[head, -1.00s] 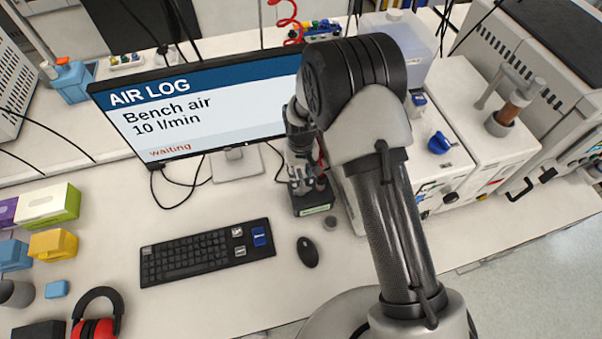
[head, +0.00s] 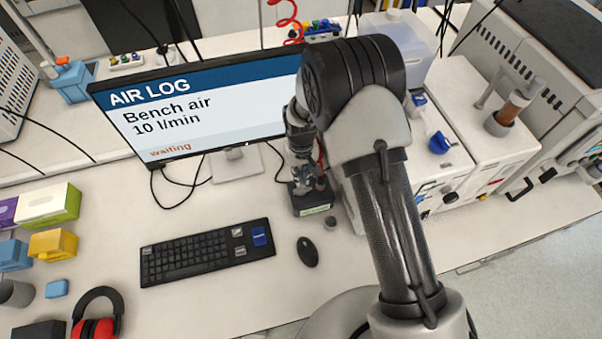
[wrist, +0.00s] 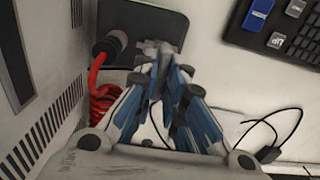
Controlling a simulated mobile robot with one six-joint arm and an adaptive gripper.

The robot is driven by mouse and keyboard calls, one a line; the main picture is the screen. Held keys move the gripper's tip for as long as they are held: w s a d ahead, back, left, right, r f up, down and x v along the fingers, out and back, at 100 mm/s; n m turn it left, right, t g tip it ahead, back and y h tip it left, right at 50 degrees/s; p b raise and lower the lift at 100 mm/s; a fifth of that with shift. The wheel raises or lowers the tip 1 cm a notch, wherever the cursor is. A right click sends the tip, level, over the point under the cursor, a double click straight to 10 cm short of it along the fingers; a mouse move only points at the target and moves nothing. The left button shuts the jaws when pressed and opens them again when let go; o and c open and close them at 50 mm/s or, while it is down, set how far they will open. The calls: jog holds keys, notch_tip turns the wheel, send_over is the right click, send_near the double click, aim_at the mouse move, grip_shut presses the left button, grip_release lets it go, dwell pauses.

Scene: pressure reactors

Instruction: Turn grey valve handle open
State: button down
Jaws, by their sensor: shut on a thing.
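A dark valve block (head: 313,204) with a pale green label on its front stands on the bench, just right of the monitor. In the wrist view its dark base (wrist: 124,20) lies at the top, with a black fitting and a red hose at its left. My gripper (head: 303,185) points down over the block. In the wrist view my gripper (wrist: 160,62) has its blue-grey fingers brought together on the small grey valve handle (wrist: 150,47). The fingers hide much of the handle, and its exact angle cannot be told.
The monitor (head: 215,105) reads "AIR LOG, Bench air 10 l/min, waiting". The keyboard (head: 205,253) and mouse (head: 307,251) lie in front on clear bench. A white instrument (head: 440,165) stands close at the right. The red hose (wrist: 105,100) runs beside my gripper.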

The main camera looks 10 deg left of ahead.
jog(key=shift+n+b, duration=0.3)
jog(key=shift+b, duration=0.05)
jog(key=n+b, duration=0.2)
jog(key=shift+f+n, duration=0.1)
jog(key=shift+n, duration=0.3)
jog(key=n+b, duration=0.2)
jog(key=n, duration=0.3)
jog(key=shift+n, duration=0.3)
jog(key=n+b, duration=0.2)
jog(key=n, duration=0.2)
jog(key=n+b, duration=0.1)
jog(key=n, duration=0.3)
jog(key=shift+n, duration=0.6)
jog(key=c, duration=1.7)
grip_release()
jog(key=shift+o, duration=0.2)
